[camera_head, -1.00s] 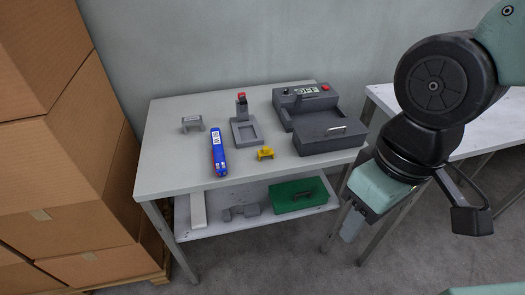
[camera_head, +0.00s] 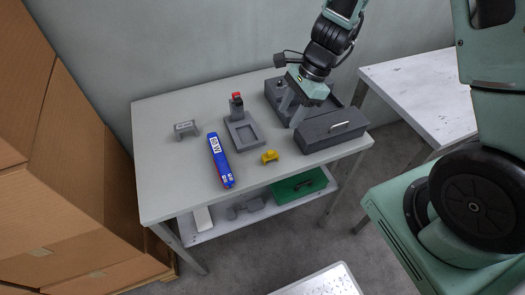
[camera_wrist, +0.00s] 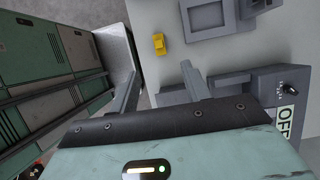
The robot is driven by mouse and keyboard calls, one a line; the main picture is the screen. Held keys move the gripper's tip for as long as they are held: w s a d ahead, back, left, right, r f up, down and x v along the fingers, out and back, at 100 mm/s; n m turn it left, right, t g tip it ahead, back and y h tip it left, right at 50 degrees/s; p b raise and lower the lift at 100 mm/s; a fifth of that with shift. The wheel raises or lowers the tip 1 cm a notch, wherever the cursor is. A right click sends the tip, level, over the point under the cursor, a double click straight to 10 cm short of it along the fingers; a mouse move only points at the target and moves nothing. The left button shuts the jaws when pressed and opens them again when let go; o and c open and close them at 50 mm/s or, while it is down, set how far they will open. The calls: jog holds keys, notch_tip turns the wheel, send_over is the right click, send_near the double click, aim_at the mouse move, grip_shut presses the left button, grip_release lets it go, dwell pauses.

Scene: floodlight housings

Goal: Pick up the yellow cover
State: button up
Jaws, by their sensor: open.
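The small yellow cover (camera_head: 270,156) lies on the tabletop near the front edge, left of the dark grey box with a handle. It also shows in the wrist view (camera_wrist: 159,44), near the top middle, beyond my fingers. My gripper (camera_head: 291,112) is over the dark grey machine, behind and to the right of the cover, pointing down. In the wrist view my two fingers (camera_wrist: 160,82) are spread wide apart with nothing between them. The gripper does not touch the cover.
The grey table (camera_head: 160,150) also holds a blue battery-like bar (camera_head: 220,160), a grey fixture with a red top (camera_head: 242,130), a small grey bracket (camera_head: 185,130) and the handled box (camera_head: 330,130). A green case (camera_head: 300,184) lies on the lower shelf. Cardboard boxes (camera_head: 60,150) stand left.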

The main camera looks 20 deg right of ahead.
jog(key=b, duration=0.1)
send_near(270, 152)
jog(key=x, duration=0.5)
jog(key=shift+r, duration=0.1)
jog(key=shift+b+x, duration=0.4)
jog(key=shift+x, duration=2.25)
jog(key=shift+d, duration=0.1)
jog(key=c, duration=0.9)
